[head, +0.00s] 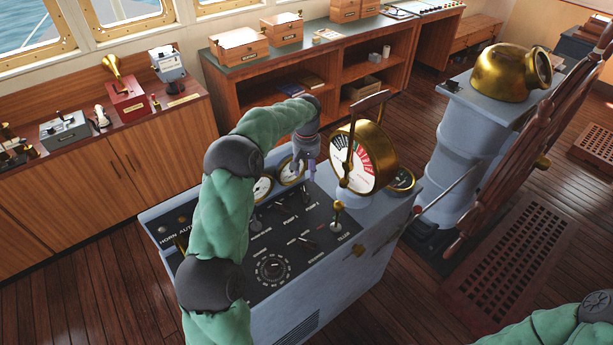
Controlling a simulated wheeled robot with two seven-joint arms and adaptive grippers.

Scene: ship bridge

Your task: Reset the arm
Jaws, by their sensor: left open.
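My left arm, in a green sleeve with dark joints, reaches up across the control console (330,285) in the head view. It bends at the top, and its wrist points down. My left gripper (309,172) is open and small in the picture, over the far part of the console, beside the round gauges (263,188). It is just left of the brass engine telegraph (362,160); I cannot tell whether it touches anything. My right arm shows only as a green sleeve at the lower right corner; its gripper is out of view.
The console top has switches, a dial (272,267) and a knobbed lever (338,215). A grey pedestal with a brass binnacle (505,72) and wooden wheel (530,130) stands right. Wooden cabinets (150,165) line the back. Dark plank floor lies between.

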